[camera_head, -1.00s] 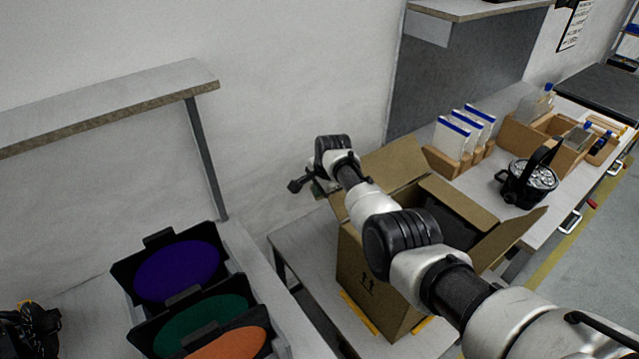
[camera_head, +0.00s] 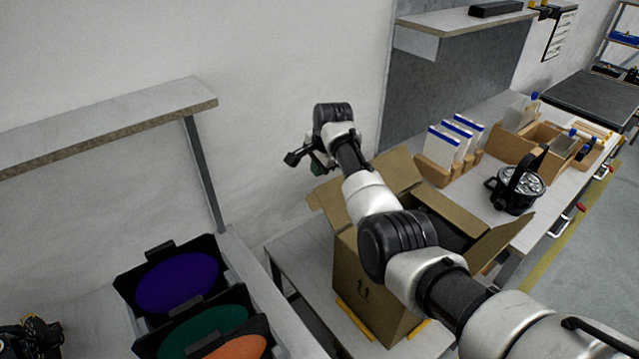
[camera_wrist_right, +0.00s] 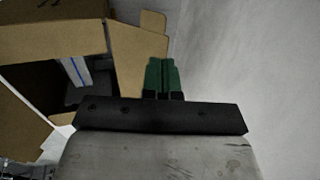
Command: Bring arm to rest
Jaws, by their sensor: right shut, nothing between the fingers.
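My right arm reaches in from the lower right in the head view, passing over an open cardboard box (camera_head: 355,283). Its gripper (camera_head: 305,163) is beyond the box's left flap, near the wall, clear of the box. In the right wrist view the green fingertips (camera_wrist_right: 162,78) are together with nothing between them. The open box (camera_wrist_right: 50,62) is beside them there, with a dark item and a white-and-blue item partly visible inside. My left gripper is not clearly visible; a dark mechanical shape shows at the lower-left corner of the head view.
Dark frames with purple (camera_head: 178,283), green and orange discs stand on the left table. A black par can (camera_head: 515,190) stands on the right bench, near white-and-blue cards (camera_head: 445,145) and a wooden tray (camera_head: 513,143). A shelf (camera_head: 110,122) juts out at left.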

